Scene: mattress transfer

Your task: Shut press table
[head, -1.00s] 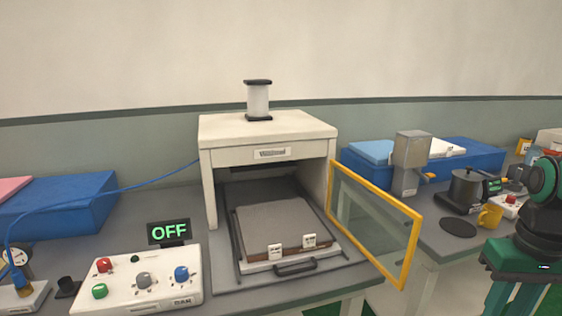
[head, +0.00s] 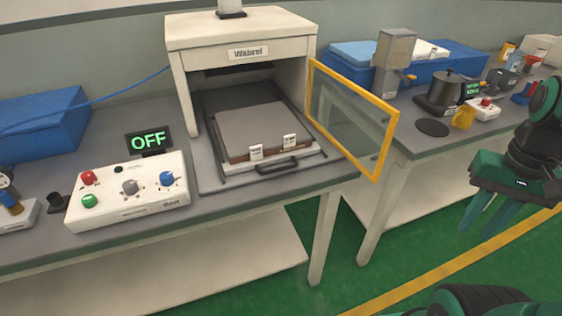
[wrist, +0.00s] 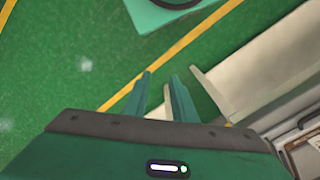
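The press table (head: 307,158) is a sliding tray with a dark handle (head: 291,165). It is pulled out at the front of the white press (head: 245,27). A grey slab (head: 258,130) with a brown edge lies on it, with two white labelled clips at the front. The tray's back end is in shadow under the press. My gripper (head: 481,229) is at the right, well away from the handle, pointing down over the floor. Its fingers are apart with nothing between them, as the wrist view (wrist: 160,75) also shows.
A yellow-framed clear door (head: 350,125) stands swung open right of the tray. A control box (head: 128,192) with knobs and a green "OFF" display (head: 148,141) stand left. The green floor in front is clear.

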